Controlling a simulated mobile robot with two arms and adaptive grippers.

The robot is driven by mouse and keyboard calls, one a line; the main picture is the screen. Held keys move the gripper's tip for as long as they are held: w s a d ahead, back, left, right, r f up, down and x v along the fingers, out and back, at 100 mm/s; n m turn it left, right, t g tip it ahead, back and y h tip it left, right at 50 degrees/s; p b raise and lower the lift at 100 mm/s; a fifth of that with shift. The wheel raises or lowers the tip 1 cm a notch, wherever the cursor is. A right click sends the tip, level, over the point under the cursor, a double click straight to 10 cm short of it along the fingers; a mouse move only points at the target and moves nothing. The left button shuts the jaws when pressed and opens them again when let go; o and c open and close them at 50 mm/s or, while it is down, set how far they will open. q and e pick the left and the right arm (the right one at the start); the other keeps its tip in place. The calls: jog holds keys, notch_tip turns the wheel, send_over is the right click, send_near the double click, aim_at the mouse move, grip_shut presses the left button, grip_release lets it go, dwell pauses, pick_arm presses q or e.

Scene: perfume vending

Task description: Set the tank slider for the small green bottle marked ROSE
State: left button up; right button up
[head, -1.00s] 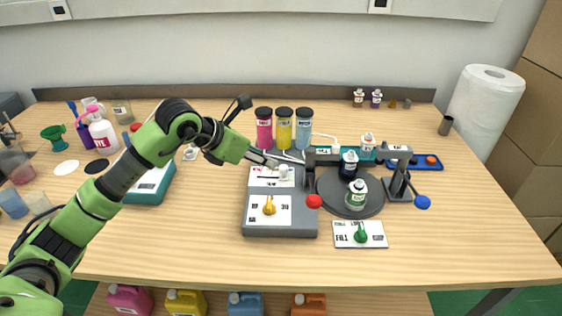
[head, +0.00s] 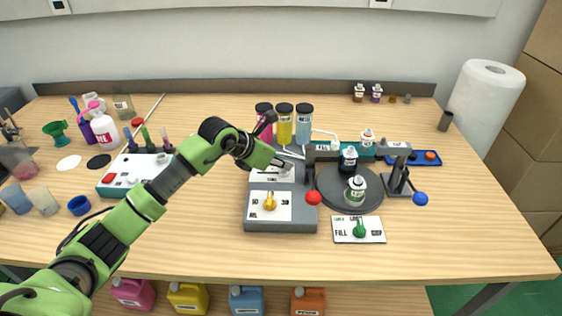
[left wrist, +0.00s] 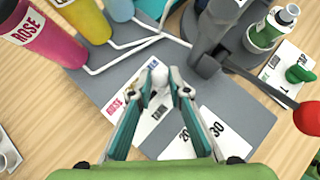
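The tank slider's white knob (left wrist: 160,78) sits on a white label plate (left wrist: 140,100) on the grey console (head: 255,222). The plate carries a pink ROSE mark at one end. My left gripper (left wrist: 163,72) has its fingers apart, one on each side of the knob; contact is not clear. In the head view the left gripper (head: 285,166) covers the knob. The pink ROSE tank (left wrist: 38,32) stands behind the console beside yellow and blue tanks (head: 304,122). The small green bottle (head: 355,191) stands upright on the dark turntable (head: 330,197). My right gripper is out of view.
A yellow dial (head: 269,202) is on the console's front. A FILL plate (head: 372,230) with a green knob lies to the right. Red-ended (head: 313,198) and blue-ended (head: 420,198) levers flank the turntable. Thin pipes (left wrist: 120,52) run from the tanks. The table's front is clear.

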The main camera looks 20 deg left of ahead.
pick_arm(q)
grip_shut()
jog(key=shift+a, duration=0.2)
jog(key=a, duration=0.2)
jog(key=s+a+b, duration=0.1)
jog(key=a, duration=0.1)
jog(key=s+a+b, duration=0.1)
jog(key=a, duration=0.1)
jog(key=shift+a, duration=0.35)
jog(key=shift+d, duration=0.1)
jog(key=o, duration=0.7)
grip_release()
jog(key=shift+o, duration=0.2)
jog(key=shift+a, duration=0.2)
